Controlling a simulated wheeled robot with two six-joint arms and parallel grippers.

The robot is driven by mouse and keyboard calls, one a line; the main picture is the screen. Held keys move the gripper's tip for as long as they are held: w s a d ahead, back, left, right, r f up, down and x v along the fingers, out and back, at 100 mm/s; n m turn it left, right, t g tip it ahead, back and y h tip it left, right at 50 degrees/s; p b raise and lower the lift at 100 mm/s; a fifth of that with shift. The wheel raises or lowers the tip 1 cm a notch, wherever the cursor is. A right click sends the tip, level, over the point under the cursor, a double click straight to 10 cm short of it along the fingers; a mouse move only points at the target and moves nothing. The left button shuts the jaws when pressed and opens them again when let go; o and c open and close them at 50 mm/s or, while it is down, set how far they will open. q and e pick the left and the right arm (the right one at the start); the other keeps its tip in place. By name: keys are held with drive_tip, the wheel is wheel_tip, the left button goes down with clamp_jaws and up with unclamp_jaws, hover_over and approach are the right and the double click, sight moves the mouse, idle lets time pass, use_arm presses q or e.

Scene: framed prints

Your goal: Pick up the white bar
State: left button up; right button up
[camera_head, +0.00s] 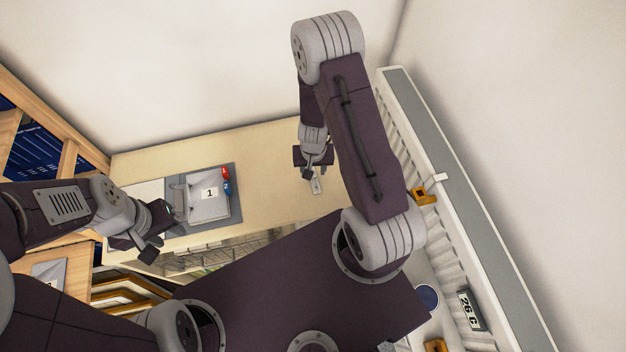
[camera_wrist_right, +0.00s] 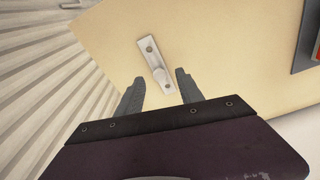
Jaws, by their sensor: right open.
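The white bar (camera_head: 317,187) is a small flat plate lying on the pale wooden tabletop. In the right wrist view the white bar (camera_wrist_right: 151,55) has a round dark spot and a raised part at its near end. My right gripper (camera_head: 315,170) is over the table by the bar. In the right wrist view my right gripper (camera_wrist_right: 160,77) is open and empty, with the bar's near end between and just ahead of its fingertips. My left gripper (camera_head: 155,232) is at the table's left front, away from the bar; its finger opening is unclear.
A grey tray (camera_head: 233,204) holds a pale block marked 1, with a red and a blue item (camera_head: 227,187) beside it. A ribbed white panel (camera_head: 440,238) runs along the right. Wooden shelves (camera_head: 70,157) stand at left. The table around the bar is clear.

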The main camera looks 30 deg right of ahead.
wheel_tip(320, 180, down, 3)
drive_tip(key=shift+w+d+r+b, duration=0.1)
drive_tip(key=shift+d+r+b, duration=0.05)
drive_tip(key=shift+b, duration=0.25)
drive_tip(key=shift+w, duration=0.1)
drive_tip(key=shift+w+d, duration=0.1)
drive_tip(key=shift+r, duration=0.1)
clamp_jaws()
use_arm(q)
drive_tip(key=shift+d+f, duration=0.1)
drive_tip(key=shift+f, duration=0.85)
drive_tip(key=shift+w, duration=0.1)
